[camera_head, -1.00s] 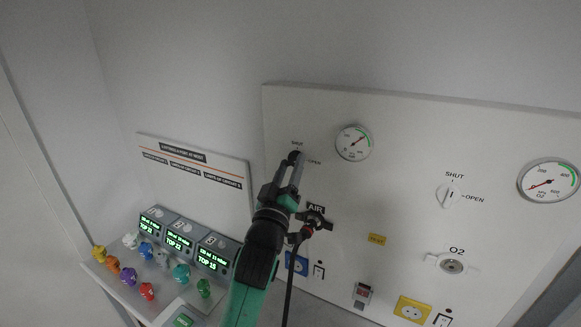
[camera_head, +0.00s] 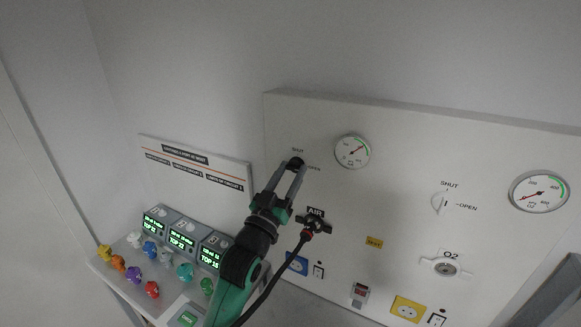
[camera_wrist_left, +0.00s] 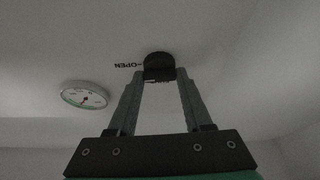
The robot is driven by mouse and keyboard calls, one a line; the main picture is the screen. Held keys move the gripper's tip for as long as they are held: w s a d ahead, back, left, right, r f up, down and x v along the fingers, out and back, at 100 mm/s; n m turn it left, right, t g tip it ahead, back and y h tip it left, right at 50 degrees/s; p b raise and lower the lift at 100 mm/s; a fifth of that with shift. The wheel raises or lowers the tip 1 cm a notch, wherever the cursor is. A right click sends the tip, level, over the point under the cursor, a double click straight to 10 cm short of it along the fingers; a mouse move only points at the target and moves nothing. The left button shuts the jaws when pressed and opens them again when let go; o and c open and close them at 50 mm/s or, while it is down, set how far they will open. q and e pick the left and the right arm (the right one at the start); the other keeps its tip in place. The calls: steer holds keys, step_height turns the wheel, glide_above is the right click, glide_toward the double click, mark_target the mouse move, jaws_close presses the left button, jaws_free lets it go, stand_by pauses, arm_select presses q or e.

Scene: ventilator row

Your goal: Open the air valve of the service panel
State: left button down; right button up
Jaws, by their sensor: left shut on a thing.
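The air valve knob (camera_head: 296,162) is a small black knob on the white service panel, with SHUT printed above it and OPEN to its right. My left gripper (camera_head: 292,172) has its two fingertips on either side of the knob and is shut on it. The left wrist view shows the dark knob (camera_wrist_left: 158,66) between the fingertips (camera_wrist_left: 160,76), with OPEN upside down beside it. The knob's pointer mark cannot be made out. The air gauge (camera_head: 352,151) is right of the knob, its needle towards the upper right. My right gripper is not in view.
A black hose plugs into the AIR outlet (camera_head: 313,224) just below my gripper. Right are the O2 valve knob (camera_head: 440,203), O2 gauge (camera_head: 539,192) and O2 outlet (camera_head: 445,266). At lower left, ventilator screens (camera_head: 183,240) and several coloured knobs sit on a shelf.

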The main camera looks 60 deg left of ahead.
arm_select(q)
steer(key=shift+m+h, duration=0.3)
steer(key=shift+m, duration=0.4)
steer(key=shift+p, duration=0.3)
steer(key=shift+c, duration=1.6)
jaws_free()
steer(key=b+v, duration=0.3)
steer(key=v, duration=0.8)
steer(key=shift+s+f, duration=0.2)
steer(key=shift+s, duration=0.05)
